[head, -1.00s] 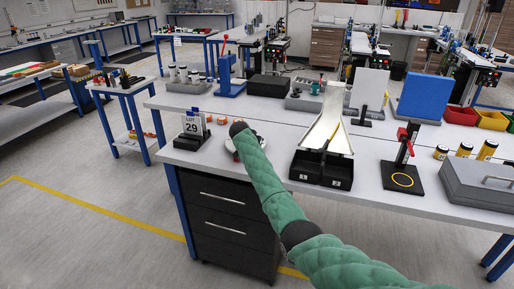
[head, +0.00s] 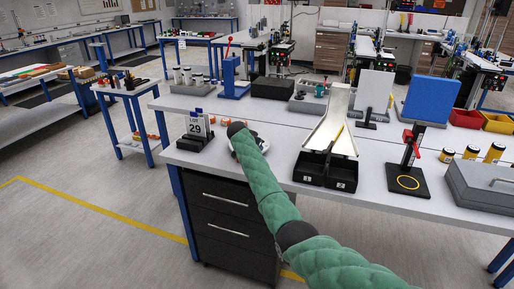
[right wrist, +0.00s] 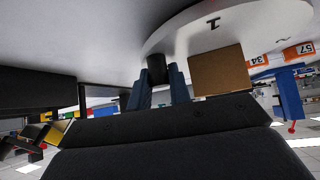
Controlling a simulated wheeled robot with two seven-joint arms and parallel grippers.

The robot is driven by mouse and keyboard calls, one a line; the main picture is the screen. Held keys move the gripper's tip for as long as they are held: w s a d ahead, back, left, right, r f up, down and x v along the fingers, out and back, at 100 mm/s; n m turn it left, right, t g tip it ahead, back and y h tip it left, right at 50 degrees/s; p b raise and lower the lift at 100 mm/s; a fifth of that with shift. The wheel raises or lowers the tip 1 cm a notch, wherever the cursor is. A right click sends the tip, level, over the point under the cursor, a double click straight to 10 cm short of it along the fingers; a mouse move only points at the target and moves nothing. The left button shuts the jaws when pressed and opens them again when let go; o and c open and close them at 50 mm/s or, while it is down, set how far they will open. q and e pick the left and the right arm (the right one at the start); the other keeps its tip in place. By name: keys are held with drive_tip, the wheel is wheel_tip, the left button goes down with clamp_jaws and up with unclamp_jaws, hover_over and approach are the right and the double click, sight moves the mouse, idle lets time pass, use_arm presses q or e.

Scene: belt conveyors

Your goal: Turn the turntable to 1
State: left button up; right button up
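The turntable is a pale round disc, partly hidden behind my right arm in the head view (head: 262,143). In the right wrist view the turntable (right wrist: 270,22) fills the top right, with a dark "1"-like mark (right wrist: 212,23) and another small curved mark on it. A dark round peg (right wrist: 157,68) hangs at its rim in this view, and a brown block (right wrist: 220,72) is beside it. My right gripper (right wrist: 160,80) has its two blue fingers on either side of the peg, tips against it with no clear gap. My left gripper is out of view.
A "29" card stand (head: 197,130) is left of the turntable. Two black bins (head: 325,171) under a pale chute (head: 335,120) stand to the right. A black stand with a yellow ring (head: 408,181) is farther right. The front table edge is close.

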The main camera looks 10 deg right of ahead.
drive_tip(key=o, duration=0.4)
drive_tip(key=shift+a, duration=0.15)
drive_tip(key=shift+o, duration=0.2)
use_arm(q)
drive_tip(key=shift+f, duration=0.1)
use_arm(e)
drive_tip(key=shift+s+a+r, duration=0.1)
drive_tip(key=shift+r, duration=0.05)
use_arm(q)
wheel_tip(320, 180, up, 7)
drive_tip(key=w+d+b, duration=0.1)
drive_tip(key=b, duration=0.1)
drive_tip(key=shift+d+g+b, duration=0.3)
use_arm(e)
drive_tip(key=v, duration=0.7)
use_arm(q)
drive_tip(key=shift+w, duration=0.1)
use_arm(e)
drive_tip(key=shift+s+a, duration=0.1)
drive_tip(key=shift+a, duration=0.05)
